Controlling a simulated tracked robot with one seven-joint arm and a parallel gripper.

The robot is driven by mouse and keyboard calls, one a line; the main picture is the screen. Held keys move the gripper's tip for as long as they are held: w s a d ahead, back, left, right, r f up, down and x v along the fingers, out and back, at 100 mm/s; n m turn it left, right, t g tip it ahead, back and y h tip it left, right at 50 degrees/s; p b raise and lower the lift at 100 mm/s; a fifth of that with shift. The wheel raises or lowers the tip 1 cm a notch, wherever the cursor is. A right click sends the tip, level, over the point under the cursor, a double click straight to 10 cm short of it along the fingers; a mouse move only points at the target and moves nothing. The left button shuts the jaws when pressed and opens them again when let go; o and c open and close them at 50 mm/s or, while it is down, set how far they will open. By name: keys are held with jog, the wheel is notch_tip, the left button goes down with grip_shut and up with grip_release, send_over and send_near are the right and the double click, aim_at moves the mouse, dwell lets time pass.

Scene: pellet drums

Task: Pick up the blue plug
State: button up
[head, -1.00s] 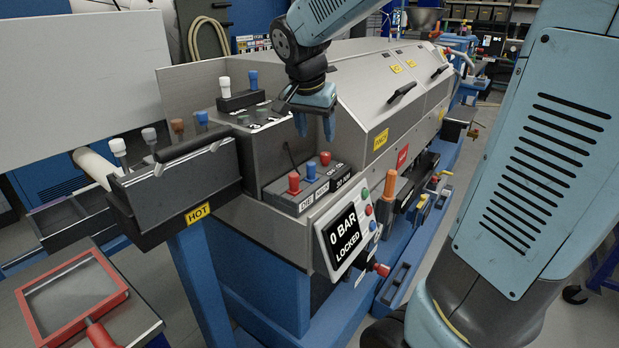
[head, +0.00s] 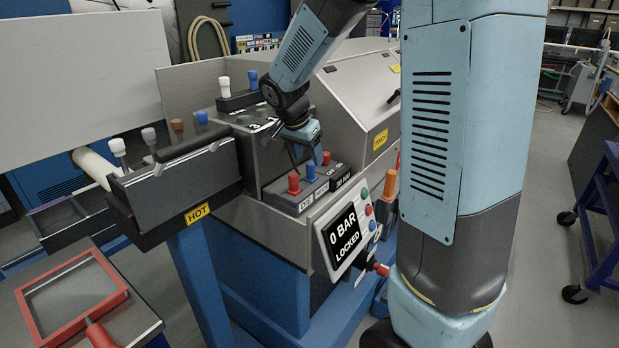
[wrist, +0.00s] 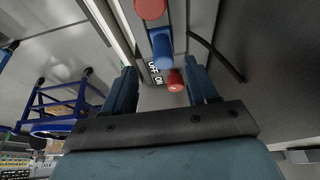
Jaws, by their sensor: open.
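A blue plug (head: 309,172) stands upright between two red plugs in the dark block with lettered labels, left of centre in the head view. It also shows in the wrist view (wrist: 161,47), just beyond my fingertips. My gripper (head: 306,150) is directly above this block, open and empty, and partly covers the rear plugs. In the wrist view the gap between my fingers (wrist: 162,72) frames one red plug (wrist: 175,80), with the blue plug farther up. Two other blue plugs show: one (head: 253,79) on the rear block, one (head: 201,119) in the left bin area.
The other red plug (head: 294,182) stands close in front of the blue one. A tilted display (head: 345,237) reading "0 BAR LOCKED" is in front of the block. A bin marked HOT (head: 180,195) with a dark handle is at left. A grey machine housing (head: 365,95) stands behind, right.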

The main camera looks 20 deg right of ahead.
aim_at(310, 164)
jog(key=shift+x, duration=2.85)
jog(key=shift+w+r, duration=0.1)
jog(key=shift+w, duration=0.05)
grip_shut()
